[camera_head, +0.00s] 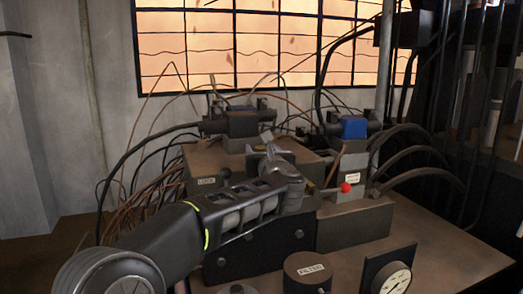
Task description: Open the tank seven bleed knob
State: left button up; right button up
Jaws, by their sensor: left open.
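My left arm reaches in from the lower left, and its open gripper (268,154) is over the middle of the dark machine block (266,248). The jaws look empty. A small red knob (346,187) sits to the right of the gripper, clearly apart from it in the picture, on the front of a grey valve unit (350,163) with a blue top (354,128). I cannot read any label naming tank seven, so I cannot tell which knob is its bleed knob. My arm hides part of the block. My right gripper is not in view.
A round cap labelled FILTER (310,268) and a dial gauge (395,281) stand at the front. Black hoses (415,172) curve out at the right, and thin cables (128,205) hang at the left. The bench top (445,245) at the right front is mostly bare.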

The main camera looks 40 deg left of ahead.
pick_arm(q)
grip_shut()
dwell(0.4)
